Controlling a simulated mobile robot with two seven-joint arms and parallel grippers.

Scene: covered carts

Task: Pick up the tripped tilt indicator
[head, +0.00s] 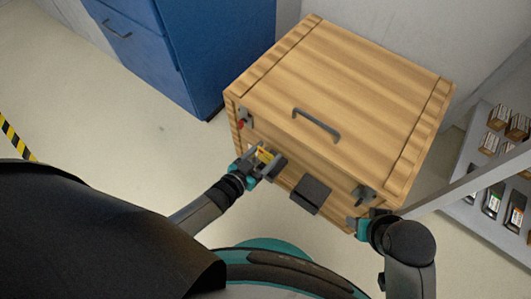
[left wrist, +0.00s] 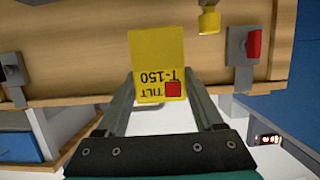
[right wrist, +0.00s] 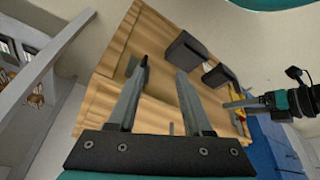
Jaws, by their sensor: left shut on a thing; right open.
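The tilt indicator (head: 263,154) is a yellow tag reading TILT T-150, with a red square near one end. It also shows in the left wrist view (left wrist: 158,50), where the lettering is upside down. My left gripper (head: 266,164) is shut on the tag, with one finger at each side edge. It is close to the front of the wooden crate (head: 345,90); whether the tag touches the crate I cannot tell. My right gripper (right wrist: 160,70) is open and empty before the crate's right part.
The crate lid has a dark handle (head: 316,125). A dark box (head: 311,194) juts from its front. A red-marked latch (left wrist: 254,45) and a yellow fitting (left wrist: 209,20) are near the tag. A blue cabinet (head: 215,50) stands behind left; shelves (head: 465,205) hold boxes at right.

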